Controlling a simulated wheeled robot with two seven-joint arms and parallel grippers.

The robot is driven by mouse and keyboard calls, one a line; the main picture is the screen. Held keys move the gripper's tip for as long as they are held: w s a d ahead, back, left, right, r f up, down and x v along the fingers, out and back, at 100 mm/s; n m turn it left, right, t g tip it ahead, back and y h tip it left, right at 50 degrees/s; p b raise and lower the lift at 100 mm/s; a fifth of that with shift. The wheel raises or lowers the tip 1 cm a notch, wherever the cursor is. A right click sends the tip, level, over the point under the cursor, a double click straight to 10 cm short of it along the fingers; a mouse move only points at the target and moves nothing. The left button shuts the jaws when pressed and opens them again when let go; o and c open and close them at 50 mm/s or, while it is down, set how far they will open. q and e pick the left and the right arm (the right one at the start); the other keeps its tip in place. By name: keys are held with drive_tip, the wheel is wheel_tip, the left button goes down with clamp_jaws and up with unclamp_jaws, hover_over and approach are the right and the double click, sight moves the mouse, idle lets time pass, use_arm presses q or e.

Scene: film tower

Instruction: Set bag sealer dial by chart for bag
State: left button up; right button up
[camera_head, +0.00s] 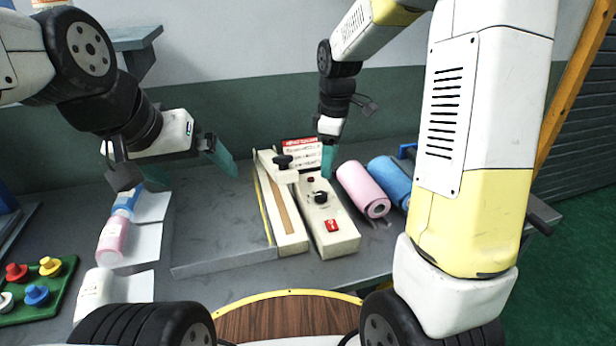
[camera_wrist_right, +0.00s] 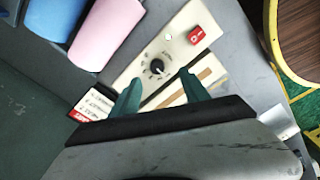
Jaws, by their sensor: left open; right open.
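The cream bag sealer (camera_head: 340,241) stands on the grey bench, with a black dial (camera_head: 320,197), a red switch (camera_head: 332,226) and a black-knobbed press arm (camera_head: 283,161). In the right wrist view the dial (camera_wrist_right: 157,67) has a printed scale around it. The chart (camera_head: 303,155), a white card with a red header, stands behind the sealer; its text is too small to read. My right gripper (camera_wrist_right: 161,84) is open and empty above the sealer, its fingertips apart from the dial. My left gripper (camera_head: 168,166) is open and empty above the bench at left.
A pink roll (camera_head: 358,187) and a blue roll (camera_head: 388,178) lie right of the sealer. A green board (camera_head: 50,300) holds coloured knobs. The grey tray (camera_head: 222,262) left of the sealer is empty.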

sight(321, 194)
drive_tip(key=shift+n+g, duration=0.3)
drive_tip(key=shift+n, duration=0.6)
drive_tip(key=f, duration=0.1)
drive_tip(key=w+a+f, duration=0.1)
drive_tip(key=w+f, duration=0.1)
drive_tip(key=shift+w+a+f, duration=0.15)
drive_tip(key=shift+a+f, duration=0.1)
drive_tip(key=shift+f, duration=0.1)
wheel_tip(321, 194, down, 8)
drive_tip(key=shift+r, duration=0.25)
drive_tip(key=shift+c, duration=0.4)
clamp_jaws()
